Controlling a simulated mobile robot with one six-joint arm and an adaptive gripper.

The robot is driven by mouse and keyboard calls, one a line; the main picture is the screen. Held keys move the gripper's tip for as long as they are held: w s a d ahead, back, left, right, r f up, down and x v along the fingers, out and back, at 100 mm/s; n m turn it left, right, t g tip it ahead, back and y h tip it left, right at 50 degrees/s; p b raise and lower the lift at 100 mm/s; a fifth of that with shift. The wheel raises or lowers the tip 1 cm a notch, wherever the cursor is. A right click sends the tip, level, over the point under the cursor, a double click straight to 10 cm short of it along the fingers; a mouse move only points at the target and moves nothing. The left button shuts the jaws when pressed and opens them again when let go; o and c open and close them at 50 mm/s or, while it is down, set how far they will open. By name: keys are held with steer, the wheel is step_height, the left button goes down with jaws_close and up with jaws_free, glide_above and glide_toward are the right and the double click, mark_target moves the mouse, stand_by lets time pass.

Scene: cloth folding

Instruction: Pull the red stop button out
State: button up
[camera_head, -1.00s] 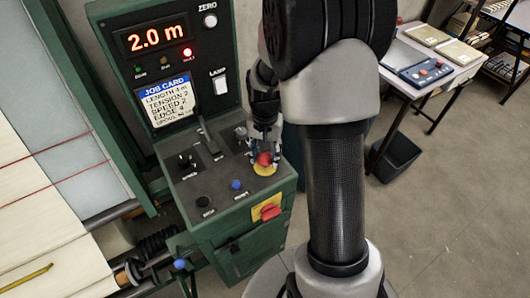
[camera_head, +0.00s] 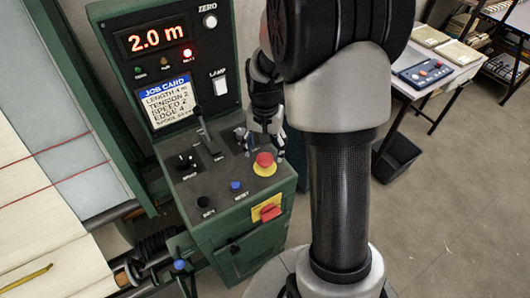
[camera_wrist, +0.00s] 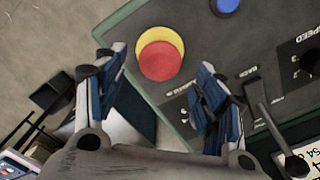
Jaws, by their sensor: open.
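The red stop button (camera_head: 264,160) is a round mushroom head on a yellow disc, at the right side of the green machine's sloped control panel (camera_head: 215,176). In the wrist view the red button (camera_wrist: 159,61) lies beyond and between the fingertips. My gripper (camera_head: 262,140) is behind the button in the head view, apart from it. In the wrist view my gripper (camera_wrist: 160,75) has its two blue-and-grey fingers spread wide with nothing between them.
The panel also has a lever (camera_head: 206,132), a black knob (camera_head: 186,161), a blue reset button (camera_head: 236,186) and a black button (camera_head: 204,202). A red switch on a yellow plate (camera_head: 268,210) is on the front face. A display (camera_head: 155,38) reads 2.0 m, with a red lamp lit.

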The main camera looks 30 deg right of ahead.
mark_target(265, 158)
step_height(265, 158, up, 9)
steer(key=shift+r, duration=0.2)
stand_by(0.4)
steer(key=s+a+r+n+t, duration=0.2)
steer(key=s+a, duration=0.4)
steer(key=s, duration=0.4)
steer(key=s+a+r+n+t+b, duration=0.1)
steer(key=s+a+r+n, duration=0.4)
steer(key=s, duration=0.5)
steer(key=shift+a+r+n+t, duration=0.2)
steer(key=shift+a+n+t, duration=0.3)
steer(key=shift+n+t, duration=0.3)
steer(key=shift+w, duration=0.1)
